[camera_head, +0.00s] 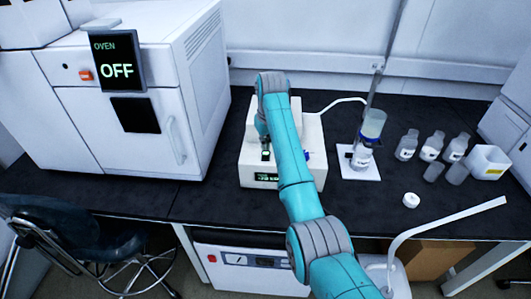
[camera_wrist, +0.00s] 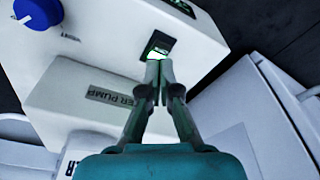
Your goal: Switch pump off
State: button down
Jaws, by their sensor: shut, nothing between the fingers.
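The pump (camera_head: 250,160) is a white box on the dark bench, partly hidden behind my arm. It also shows in the wrist view (camera_wrist: 75,60), with a label reading "ER PUMP" (camera_wrist: 110,97), a blue knob (camera_wrist: 38,13) and a dark display (camera_wrist: 180,6) cut by the frame edge. A small black rocker switch (camera_wrist: 159,43) on it shows a green-lit part beside my fingertips. My gripper (camera_wrist: 160,68) is shut and empty, its tips right at the switch's edge; I cannot tell whether they touch it. In the head view my gripper (camera_head: 264,143) points down over the pump's front.
A white oven (camera_head: 190,70) with a display (camera_head: 117,68) reading "OFF" stands left of the pump. A stand (camera_head: 361,174) with a glass vessel (camera_head: 373,124) is to the right, then several bottles (camera_head: 431,147). Bare bench lies in front of the oven.

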aim_at(266, 155)
jog(key=shift+f, duration=1.25)
dwell(0.8)
jog(key=shift+r, duration=3.5)
